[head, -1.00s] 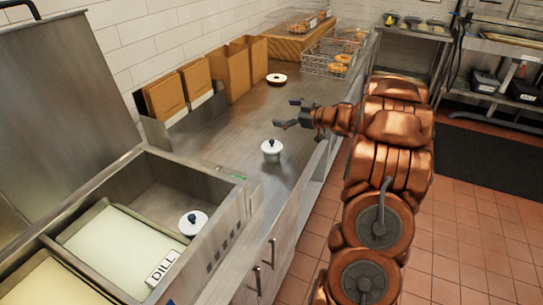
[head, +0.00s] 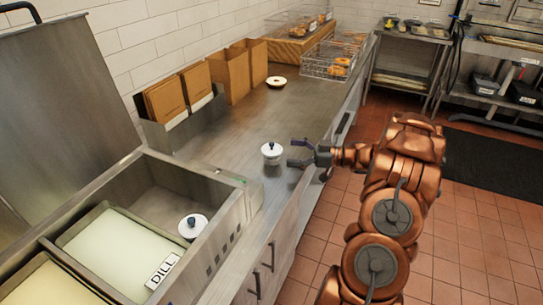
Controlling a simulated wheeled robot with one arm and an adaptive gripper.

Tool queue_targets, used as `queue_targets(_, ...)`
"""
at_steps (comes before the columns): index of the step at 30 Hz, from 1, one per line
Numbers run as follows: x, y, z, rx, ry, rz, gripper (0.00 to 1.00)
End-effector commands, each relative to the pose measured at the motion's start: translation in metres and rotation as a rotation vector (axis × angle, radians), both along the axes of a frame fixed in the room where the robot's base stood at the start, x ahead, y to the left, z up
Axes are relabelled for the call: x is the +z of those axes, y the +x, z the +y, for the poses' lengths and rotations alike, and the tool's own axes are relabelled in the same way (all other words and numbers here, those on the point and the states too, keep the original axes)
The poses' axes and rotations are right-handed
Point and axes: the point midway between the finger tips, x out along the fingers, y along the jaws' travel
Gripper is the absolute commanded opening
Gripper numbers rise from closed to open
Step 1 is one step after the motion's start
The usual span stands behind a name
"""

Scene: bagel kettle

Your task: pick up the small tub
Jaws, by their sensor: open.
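A small white tub (head: 271,153) with a lid and a dark knob stands upright on the steel counter. A second, similar white tub (head: 193,227) with a dark knob sits in the open steel well at the lower left, near the DILL label (head: 162,269). My gripper (head: 293,153) is open and empty. It is just right of the tub on the counter, with its fingers pointing left toward it. A small gap seems to show between fingers and tub.
Brown paper bags (head: 229,74) stand along the wall. A wire basket (head: 333,60) with bagels is at the far end. The counter around the tub is clear.

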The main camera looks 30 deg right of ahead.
Motion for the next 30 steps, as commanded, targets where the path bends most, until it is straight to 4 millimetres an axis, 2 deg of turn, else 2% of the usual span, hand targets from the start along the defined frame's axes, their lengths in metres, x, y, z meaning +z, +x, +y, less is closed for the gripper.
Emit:
queue_targets(10, -0.002, 0.028, 0.028, 0.003, 0.003, -0.001, 1.00)
queue_targets(21, -0.004, 0.032, 0.032, -0.001, 0.001, -0.001, 1.00)
queue_targets(30, -0.004, 0.032, 0.032, -0.001, 0.002, -0.001, 0.69)
